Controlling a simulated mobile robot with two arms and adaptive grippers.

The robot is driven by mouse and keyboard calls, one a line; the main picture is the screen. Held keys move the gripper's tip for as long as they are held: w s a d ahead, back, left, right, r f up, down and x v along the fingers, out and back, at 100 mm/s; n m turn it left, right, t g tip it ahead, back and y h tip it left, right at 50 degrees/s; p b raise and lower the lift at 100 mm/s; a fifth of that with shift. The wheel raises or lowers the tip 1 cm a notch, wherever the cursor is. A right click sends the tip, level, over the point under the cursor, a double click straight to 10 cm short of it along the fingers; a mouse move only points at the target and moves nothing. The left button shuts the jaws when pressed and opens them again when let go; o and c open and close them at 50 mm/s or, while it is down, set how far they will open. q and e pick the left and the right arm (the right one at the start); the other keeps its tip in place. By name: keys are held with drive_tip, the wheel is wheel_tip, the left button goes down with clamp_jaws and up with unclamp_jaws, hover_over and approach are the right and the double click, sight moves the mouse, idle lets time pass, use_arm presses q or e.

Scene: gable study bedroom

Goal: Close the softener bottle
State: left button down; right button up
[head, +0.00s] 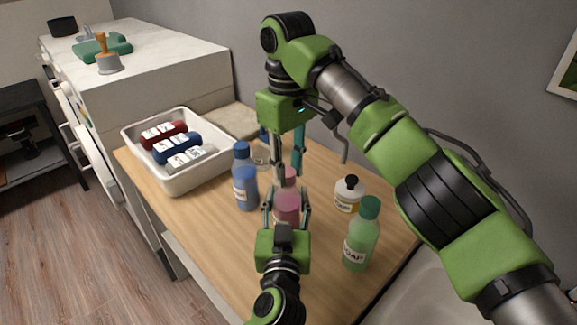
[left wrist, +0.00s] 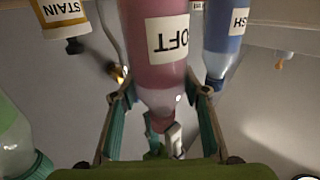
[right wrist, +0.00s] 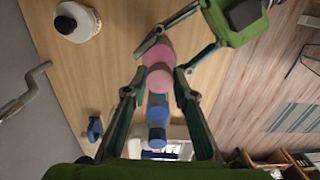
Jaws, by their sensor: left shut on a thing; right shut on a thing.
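The softener bottle (head: 287,212) is pink and translucent and stands upright on the wooden top. In the left wrist view it shows upside down with its label (left wrist: 167,36). My left gripper (head: 287,198) is shut around its body from the front. The pink cap (right wrist: 160,77) is at the bottle's neck, between the fingers of my right gripper (right wrist: 154,80), which comes down from above and is shut on it. The cap looks in line with the neck. Fingers partly hide the joint, so I cannot tell whether it is seated.
A blue bottle (head: 245,183) stands close left. A white stain bottle (head: 347,197) with a black cap and a green soap bottle (head: 359,243) stand to the right. A white bin (head: 136,148) with several labelled items is at the back left. The front-left wooden top (head: 215,232) is clear.

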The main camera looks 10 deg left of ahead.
drive_tip(key=m, duration=0.4)
drive_tip(key=shift+s+a, duration=0.1)
drive_tip(key=shift+a, duration=0.05)
drive_tip(key=m, duration=0.3)
drive_tip(key=shift+m, duration=0.3)
drive_tip(key=m, duration=0.7)
drive_tip(key=shift+a, duration=0.1)
drive_tip(key=m, duration=0.7)
drive_tip(key=shift+a+m, duration=0.1)
drive_tip(key=shift+m, duration=0.3)
drive_tip(key=m, duration=0.6)
drive_tip(key=shift+w, duration=0.25)
drive_tip(key=o, duration=0.8)
drive_tip(key=shift+f, duration=0.1)
